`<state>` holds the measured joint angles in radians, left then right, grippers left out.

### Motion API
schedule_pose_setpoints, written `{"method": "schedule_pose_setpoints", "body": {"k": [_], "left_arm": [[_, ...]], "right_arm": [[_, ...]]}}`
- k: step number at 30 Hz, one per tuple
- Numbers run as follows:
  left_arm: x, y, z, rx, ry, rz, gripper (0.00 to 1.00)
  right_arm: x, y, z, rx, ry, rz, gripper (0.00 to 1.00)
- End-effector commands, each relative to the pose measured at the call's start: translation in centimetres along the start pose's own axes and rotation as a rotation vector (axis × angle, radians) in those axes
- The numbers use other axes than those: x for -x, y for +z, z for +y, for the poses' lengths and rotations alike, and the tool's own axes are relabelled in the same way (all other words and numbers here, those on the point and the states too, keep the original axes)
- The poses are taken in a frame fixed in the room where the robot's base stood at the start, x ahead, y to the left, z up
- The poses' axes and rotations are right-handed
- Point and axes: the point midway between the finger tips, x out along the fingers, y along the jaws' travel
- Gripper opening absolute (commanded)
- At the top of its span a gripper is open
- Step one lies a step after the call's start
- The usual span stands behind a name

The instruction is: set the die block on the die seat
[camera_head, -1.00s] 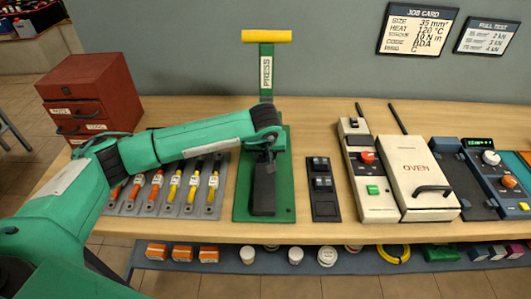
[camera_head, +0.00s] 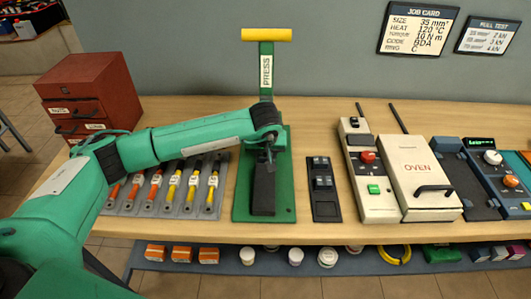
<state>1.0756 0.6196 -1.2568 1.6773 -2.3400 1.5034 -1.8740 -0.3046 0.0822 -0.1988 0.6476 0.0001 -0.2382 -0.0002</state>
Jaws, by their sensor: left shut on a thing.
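The green press (camera_head: 244,200) stands on the bench with a dark block-like part (camera_head: 263,192) in the middle of its base. I take this part to be where the die seat is. My left gripper (camera_head: 269,157) is over its back end, pointing down, and is shut on a small dark thing, likely the die block. The gripper and arm hide most of it, so I cannot tell whether it touches the seat. A black holder (camera_head: 324,205) with several small dark blocks lies just right of the press. My right gripper is not in view.
The press column with its yellow handle (camera_head: 266,35) rises behind my gripper. A grey rack (camera_head: 205,203) of several coloured-handled tools is left of the press. A cream-coloured device (camera_head: 377,207) and the oven (camera_head: 425,170) stand to the right. A red drawer cabinet (camera_head: 90,85) is at back left.

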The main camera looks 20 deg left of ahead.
Motion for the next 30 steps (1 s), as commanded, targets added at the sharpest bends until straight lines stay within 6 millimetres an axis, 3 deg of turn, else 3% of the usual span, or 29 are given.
{"method": "schedule_pose_setpoints", "body": {"k": [30], "left_arm": [[-1.0,0.4,0.0,0.0,0.0,0.001,0.08]], "right_arm": [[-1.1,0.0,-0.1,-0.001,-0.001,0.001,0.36]]}}
